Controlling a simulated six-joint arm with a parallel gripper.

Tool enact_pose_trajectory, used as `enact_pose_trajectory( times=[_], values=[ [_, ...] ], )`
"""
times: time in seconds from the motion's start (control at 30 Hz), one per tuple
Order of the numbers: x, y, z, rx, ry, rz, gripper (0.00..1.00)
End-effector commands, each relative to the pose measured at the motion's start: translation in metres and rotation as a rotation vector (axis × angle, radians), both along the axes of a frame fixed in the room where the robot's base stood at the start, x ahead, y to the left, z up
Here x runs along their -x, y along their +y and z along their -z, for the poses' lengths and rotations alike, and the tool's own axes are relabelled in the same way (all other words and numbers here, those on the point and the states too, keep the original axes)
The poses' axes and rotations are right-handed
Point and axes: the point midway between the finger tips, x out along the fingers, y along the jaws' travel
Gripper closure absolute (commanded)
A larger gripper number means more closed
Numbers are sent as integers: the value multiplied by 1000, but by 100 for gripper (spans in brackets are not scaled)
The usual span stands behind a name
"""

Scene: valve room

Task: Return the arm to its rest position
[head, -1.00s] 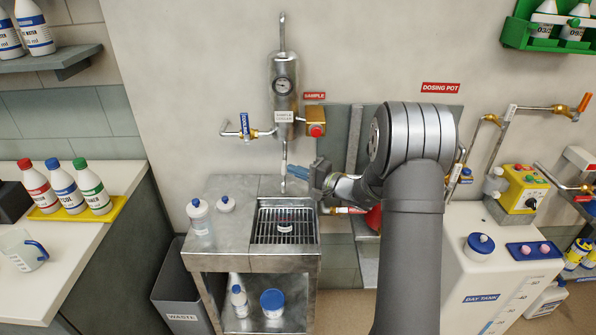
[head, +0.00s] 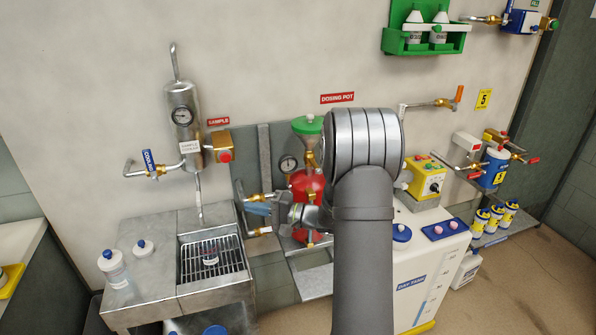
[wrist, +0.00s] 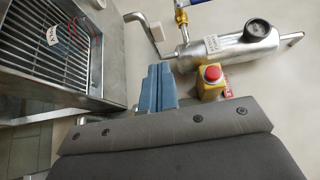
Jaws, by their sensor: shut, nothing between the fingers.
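My gripper (head: 257,209) has blue fingers and is at the middle left of the head view, right of the steel sample sink. It points left, in front of the wall panel beside the red dosing pot (head: 305,190). In the wrist view the blue fingers (wrist: 158,85) lie side by side, shut, with nothing held. My grey arm stands in front of part of the dosing pot and hides some of it.
The sample cooler (head: 183,120) and a red push button (head: 224,155) are on the wall to the left. The white day tank (head: 425,262) stands to the right. Brass valves flank the pot.

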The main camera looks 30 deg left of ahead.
Motion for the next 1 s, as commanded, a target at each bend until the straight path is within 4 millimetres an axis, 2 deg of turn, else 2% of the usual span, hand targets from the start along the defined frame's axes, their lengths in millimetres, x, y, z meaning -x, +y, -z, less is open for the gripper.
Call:
enact_pose_trajectory(
  times=[0.27, 0.43, 0.57, 0.83, 1.0],
  values=[
    [0, 0, 0, 0, 0, 0, 100],
    [0, 11, 1, 1, 1, -1, 100],
    [1, 32, 1, 0, 0, -4, 100],
    [0, 86, 1, 0, -1, -3, 100],
    [10, 112, 1, 1, 1, -4, 100]
  ],
)
